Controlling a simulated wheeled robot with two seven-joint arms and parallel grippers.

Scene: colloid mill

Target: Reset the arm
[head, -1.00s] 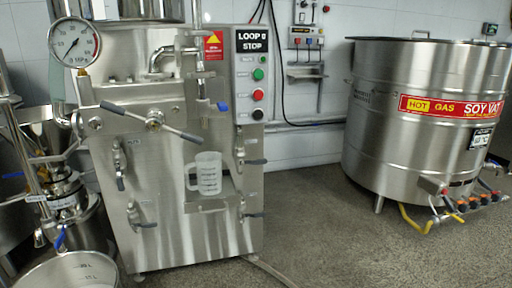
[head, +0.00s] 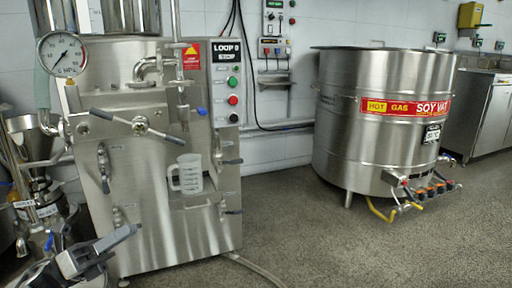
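My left gripper (head: 122,240) is in the lower left corner of the head view, with grey fingers pointing up and to the right. It is in front of the lower left part of the steel colloid mill (head: 160,235). I see nothing held in it, but the gap between its fingers is not clear. My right gripper is not in view. A clear measuring jug (head: 187,174) stands upright on the small shelf on the mill's front, apart from my gripper.
The floor (head: 300,225) between is mostly clear.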

